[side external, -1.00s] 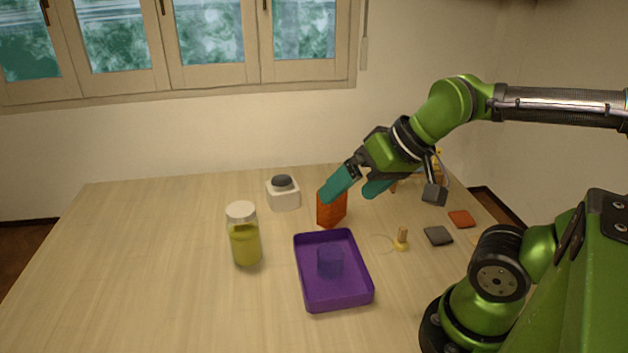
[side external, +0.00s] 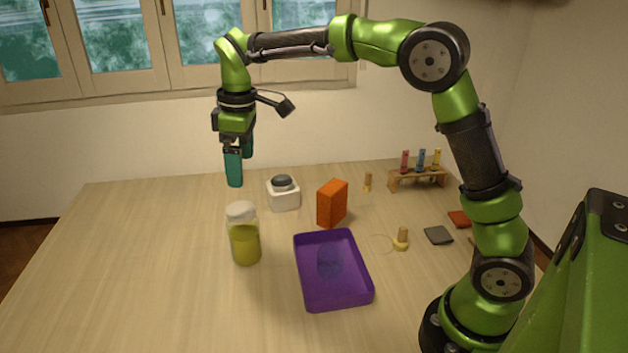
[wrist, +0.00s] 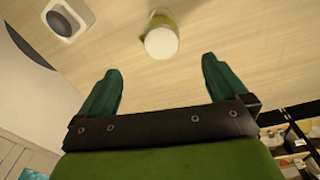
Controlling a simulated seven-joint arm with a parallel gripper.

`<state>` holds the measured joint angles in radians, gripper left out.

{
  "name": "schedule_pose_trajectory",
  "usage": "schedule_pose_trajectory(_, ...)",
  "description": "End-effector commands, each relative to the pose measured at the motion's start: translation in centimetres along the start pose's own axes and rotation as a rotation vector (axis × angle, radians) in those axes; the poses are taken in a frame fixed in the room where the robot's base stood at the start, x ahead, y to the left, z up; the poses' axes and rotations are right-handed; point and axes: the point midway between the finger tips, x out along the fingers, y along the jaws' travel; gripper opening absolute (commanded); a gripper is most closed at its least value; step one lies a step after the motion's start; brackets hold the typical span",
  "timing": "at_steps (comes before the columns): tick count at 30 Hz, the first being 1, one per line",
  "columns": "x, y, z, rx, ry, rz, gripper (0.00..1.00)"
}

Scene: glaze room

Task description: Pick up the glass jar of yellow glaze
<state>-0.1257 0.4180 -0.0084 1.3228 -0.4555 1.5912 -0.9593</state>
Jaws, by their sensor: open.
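The glass jar of yellow glaze (side external: 245,243) has a white lid and stands upright on the table, left of the purple tray. In the wrist view the jar (wrist: 160,43) is seen from above, its lid toward me, beyond and between my fingertips. My gripper (side external: 240,170) points down with teal fingers, above and behind the jar in the side view. In the wrist view my gripper (wrist: 161,66) has its fingers wide apart with nothing between them. It is apart from the jar.
A white block with a dark top (side external: 284,199) stands just behind the jar. An orange box (side external: 332,204) and purple tray (side external: 351,298) holding a dark blue thing are to the right. A tube rack (side external: 418,181) is at the back right. The table's left side is clear.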

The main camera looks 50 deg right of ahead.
Motion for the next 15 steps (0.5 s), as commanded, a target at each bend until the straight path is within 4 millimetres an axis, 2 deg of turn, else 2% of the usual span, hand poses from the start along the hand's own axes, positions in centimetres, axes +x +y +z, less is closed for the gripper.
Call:
schedule_pose_trajectory(1, 0.3, 0.6, -1.2, -0.083, -0.025, -0.002, 1.0)
schedule_pose_trajectory(3, -0.2, 1.1, -2.1, -0.196, -0.045, -0.004, 1.0)
schedule_pose_trajectory(6, -2.1, 1.2, -2.4, -0.311, -0.046, -0.004, 1.0)
schedule_pose_trajectory(8, -2.5, 1.1, -2.1, -0.358, -0.055, -0.015, 1.0)
schedule_pose_trajectory(11, -2.1, 0.8, -1.8, -0.403, -0.065, -0.034, 1.0)
schedule_pose_trajectory(15, -0.2, 0.7, -1.6, -0.416, -0.066, -0.037, 1.0)
